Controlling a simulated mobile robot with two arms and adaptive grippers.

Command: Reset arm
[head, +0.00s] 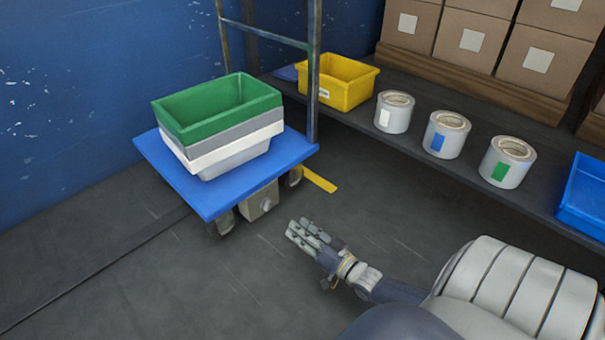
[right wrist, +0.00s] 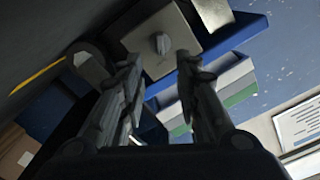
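My right gripper (head: 298,231) reaches in from the lower right of the head view, above the grey floor. Its two fingers stand apart with nothing between them in the right wrist view (right wrist: 158,62). It is in front of and to the right of the blue cart (head: 160,150), apart from it as far as I can see. My left gripper is not in view.
Green (head: 222,108), grey and white bins are stacked on the cart. Boxes (head: 470,45) stand behind.

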